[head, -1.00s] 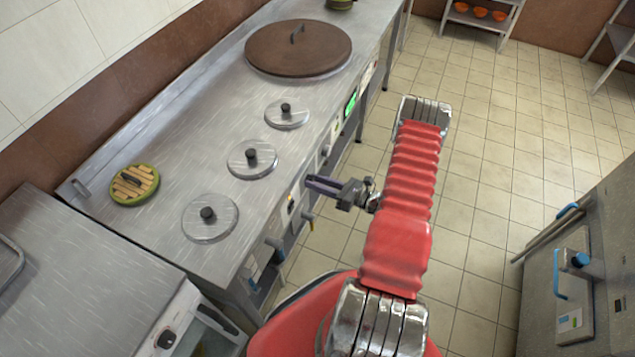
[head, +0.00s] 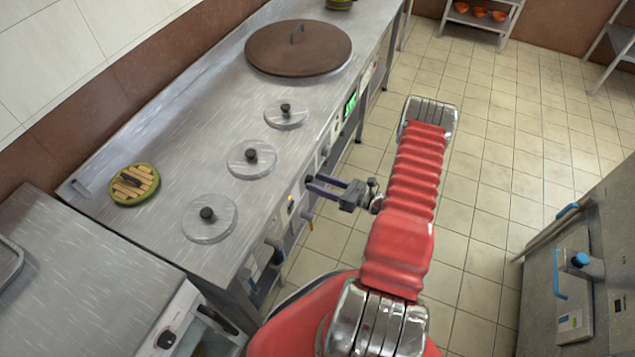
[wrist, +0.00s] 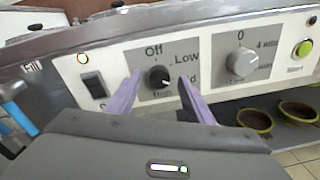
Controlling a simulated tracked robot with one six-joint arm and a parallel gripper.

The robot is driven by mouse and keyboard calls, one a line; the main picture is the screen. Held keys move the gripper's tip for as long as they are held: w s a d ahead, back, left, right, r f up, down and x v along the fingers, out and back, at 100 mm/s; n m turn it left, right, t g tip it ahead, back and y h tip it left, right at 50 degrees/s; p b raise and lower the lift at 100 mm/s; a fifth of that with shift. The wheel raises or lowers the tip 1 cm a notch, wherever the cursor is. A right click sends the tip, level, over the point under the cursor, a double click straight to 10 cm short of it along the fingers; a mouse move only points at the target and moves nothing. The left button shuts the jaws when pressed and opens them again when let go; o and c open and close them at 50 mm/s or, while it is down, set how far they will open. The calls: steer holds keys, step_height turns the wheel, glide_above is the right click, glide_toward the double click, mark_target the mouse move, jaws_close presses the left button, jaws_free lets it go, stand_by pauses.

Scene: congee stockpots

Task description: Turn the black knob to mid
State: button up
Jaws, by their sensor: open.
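The black knob (wrist: 157,77) sits on a grey dial plate on the counter's front panel in the wrist view. "Off" is printed above it and "Low" at its upper right; the label to its right is mostly hidden by a finger, with only a "d" showing. Its white mark points to the lower right, roughly toward that label. My gripper (wrist: 160,76) is open, with one purple finger on each side of the knob. I cannot tell whether the fingers touch it. In the head view my gripper (head: 308,185) is at the counter's front, and the knob cannot be made out.
A black rocker switch (wrist: 93,84) is to the left. The steel counter (head: 150,225) carries lids and a large brown cover (head: 298,50).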

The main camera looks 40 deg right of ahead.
steer(key=f+v, duration=0.1)
steer(key=v, duration=1.1)
steer(key=shift+s+d+r, duration=0.2)
steer(key=shift+s+r, duration=0.05)
steer(key=shift+r, duration=0.15)
